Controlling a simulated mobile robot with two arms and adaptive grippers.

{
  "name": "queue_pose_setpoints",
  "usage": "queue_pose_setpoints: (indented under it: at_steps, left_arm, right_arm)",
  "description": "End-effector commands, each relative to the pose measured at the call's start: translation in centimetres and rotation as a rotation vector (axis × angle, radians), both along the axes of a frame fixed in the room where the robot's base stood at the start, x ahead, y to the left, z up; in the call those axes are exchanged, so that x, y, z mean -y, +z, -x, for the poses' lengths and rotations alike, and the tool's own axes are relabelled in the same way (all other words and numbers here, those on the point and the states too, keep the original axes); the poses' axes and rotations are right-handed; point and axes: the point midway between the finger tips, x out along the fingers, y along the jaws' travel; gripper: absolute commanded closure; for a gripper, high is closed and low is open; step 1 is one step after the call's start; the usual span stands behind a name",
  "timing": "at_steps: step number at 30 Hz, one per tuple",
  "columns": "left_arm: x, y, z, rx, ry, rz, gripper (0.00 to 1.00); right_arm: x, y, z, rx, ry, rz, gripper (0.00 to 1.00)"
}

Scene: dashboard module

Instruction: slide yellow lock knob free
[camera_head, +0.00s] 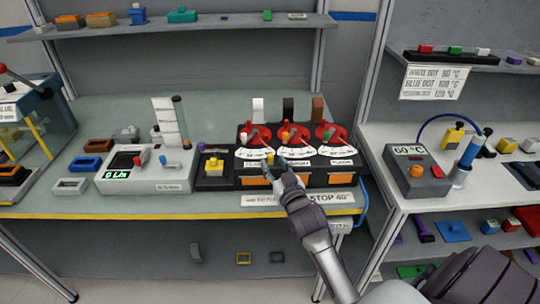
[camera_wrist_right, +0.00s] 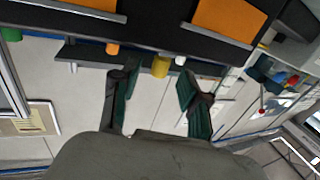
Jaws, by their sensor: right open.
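The black dashboard module (camera_head: 240,170) stands on the bench with three red dials (camera_head: 292,135) on top and orange panels on its front; an orange panel (camera_wrist_right: 229,19) shows in the right wrist view. A small yellow piece shows by the fingers there, partly covered. In the right wrist view, a yellow knob (camera_wrist_right: 161,66) appears between the open fingers (camera_wrist_right: 158,85), beyond their tips; contact cannot be seen. My left gripper is not in view.
A black box with a yellow knob (camera_head: 214,164) stands just left of the module. A white device with a display (camera_head: 146,172) is further left. A grey device reading 60 °C (camera_head: 417,170) is on the right bench. A label plate (camera_head: 262,200) lies along the front edge.

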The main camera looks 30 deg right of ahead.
Motion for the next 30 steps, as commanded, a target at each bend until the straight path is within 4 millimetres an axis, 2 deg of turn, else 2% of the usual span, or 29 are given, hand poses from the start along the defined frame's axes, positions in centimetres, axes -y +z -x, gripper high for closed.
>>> queue_pose_setpoints:
  at_steps: [3, 7, 18, 26, 30]
  left_arm:
    - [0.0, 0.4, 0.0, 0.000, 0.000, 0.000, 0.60]
    - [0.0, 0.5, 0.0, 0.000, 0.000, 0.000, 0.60]
    - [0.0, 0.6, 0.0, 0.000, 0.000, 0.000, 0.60]
    - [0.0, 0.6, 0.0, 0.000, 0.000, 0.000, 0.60]
    - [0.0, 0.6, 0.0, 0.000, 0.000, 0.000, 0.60]
  right_arm:
    - [0.4, 0.2, -1.9, 0.002, 0.000, 0.000, 0.55]
    - [0.7, 0.1, -3.0, 0.000, 0.001, 0.000, 0.55]
    - [0.8, 0.0, -3.5, 0.000, 0.001, 0.001, 0.55]
    - [0.8, 0.0, -3.4, 0.000, 0.001, 0.001, 0.99]
    - [0.8, 0.0, -3.4, 0.000, 0.001, 0.001, 1.00]
